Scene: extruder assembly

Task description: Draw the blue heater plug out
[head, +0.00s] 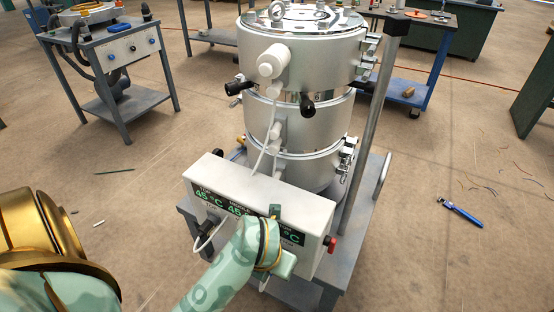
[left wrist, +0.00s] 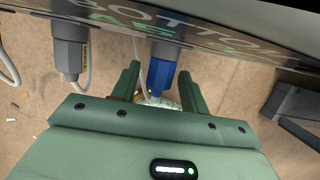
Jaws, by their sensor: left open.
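The blue heater plug (left wrist: 163,68) hangs from the underside of the control box in the left wrist view, below the "BOTTOM" label. My left gripper (left wrist: 158,76) is open, with one finger on each side of the blue plug. I cannot tell whether either finger touches it. In the head view my left gripper (head: 275,240) is in front of the right half of the white control box (head: 262,187) and hides the blue plug. My right gripper is not in view.
A grey plug (left wrist: 70,52) with a cable hangs left of my left gripper. The silver extruder barrel (head: 300,110) stands behind the box on a cart, beside an upright post (head: 371,120). A red knob (head: 332,244) sits on the box's right end.

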